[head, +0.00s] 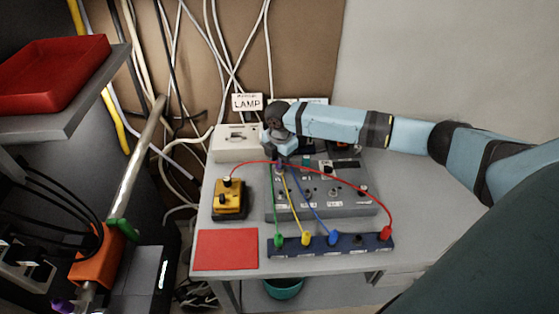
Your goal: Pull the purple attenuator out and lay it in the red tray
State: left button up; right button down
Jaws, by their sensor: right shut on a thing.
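My right gripper (282,157) points down over the back left of the grey control box (320,208) and is shut on the purple attenuator. Only a small purple patch of the attenuator (280,164) shows beneath the fingers; the rest is hidden. I cannot tell whether it is still seated in the box. The red tray (58,70), with raised walls, stands on a grey shelf at the upper left, far from the gripper. My left gripper is not in view.
Red, green, yellow and blue cables run from the box area to a dark blue strip (345,243). A yellow device (230,203) and a flat red mat (226,250) lie left of them. A white box (236,144) stands behind. The table's right side is clear.

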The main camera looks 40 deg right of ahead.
notch_tip(320, 180, up, 20)
dwell(0.3)
jog(key=shift+f, duration=0.1)
dwell(0.4)
